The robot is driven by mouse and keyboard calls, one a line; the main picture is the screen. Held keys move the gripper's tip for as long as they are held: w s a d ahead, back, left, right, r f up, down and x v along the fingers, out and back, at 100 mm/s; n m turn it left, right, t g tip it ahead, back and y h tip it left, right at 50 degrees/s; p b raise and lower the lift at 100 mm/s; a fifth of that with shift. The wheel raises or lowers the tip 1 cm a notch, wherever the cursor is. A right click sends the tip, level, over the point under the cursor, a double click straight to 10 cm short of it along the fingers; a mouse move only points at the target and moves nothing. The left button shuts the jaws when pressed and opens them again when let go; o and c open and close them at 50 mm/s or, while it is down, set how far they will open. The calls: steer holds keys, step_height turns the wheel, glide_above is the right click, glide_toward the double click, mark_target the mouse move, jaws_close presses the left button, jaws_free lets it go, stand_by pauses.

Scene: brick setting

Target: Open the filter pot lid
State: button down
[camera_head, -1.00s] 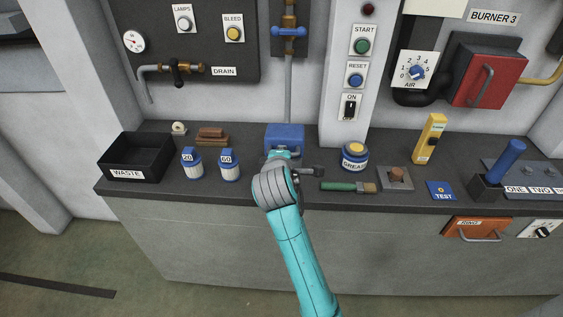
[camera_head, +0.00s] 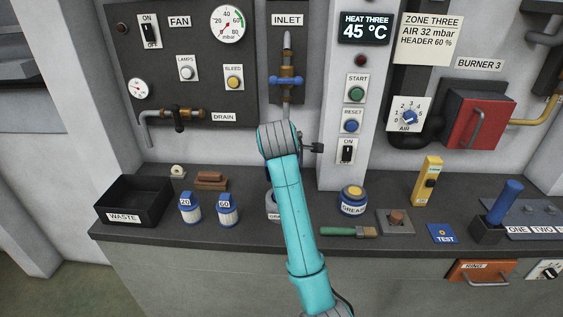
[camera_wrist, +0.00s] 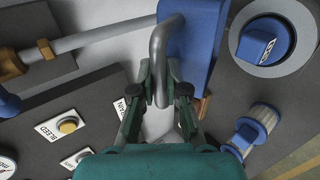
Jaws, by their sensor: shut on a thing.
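The filter pot (camera_wrist: 298,68) shows in the wrist view at top right as a round grey rim around a blue inside with a white-lettered label. In the head view, only a sliver of the pot (camera_head: 271,207) shows beside my arm. The blue lid (camera_wrist: 197,40) is a thick slab with a bent grey handle (camera_wrist: 157,45). It is off the pot's mouth in the wrist view; I cannot tell whether it still joins the pot. My gripper (camera_wrist: 160,82) is shut on that handle.
The grease jar (camera_head: 353,200) and a green-handled brush (camera_head: 347,232) lie right of the pot. Cartridges marked 20 (camera_head: 189,208) and 60 (camera_head: 227,211) stand left, near the black waste bin (camera_head: 133,205). The inlet pipe with its blue valve (camera_head: 286,81) rises behind.

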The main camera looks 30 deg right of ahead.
steer(key=w+d, duration=0.1)
steer(key=w+d+g+y, duration=0.1)
steer(key=w, duration=0.1)
steer(key=w+d+g, duration=0.1)
steer(key=w+d, duration=0.1)
steer(key=shift+w+r+y, duration=0.1)
steer(key=shift+r+y, duration=0.2)
steer(key=shift+y, duration=0.1)
steer(key=shift+w+d+f+g+y, duration=0.2)
steer(key=shift+w+d+g+y, duration=0.1)
steer(key=shift+w+g, duration=0.2)
steer(key=shift+w+d+f+g+y, duration=0.2)
steer(key=shift+w+d+g, duration=0.05)
steer(key=shift+w+g, duration=0.2)
steer(key=c, duration=1.2)
jaws_free()
steer(key=shift+v, duration=3.7)
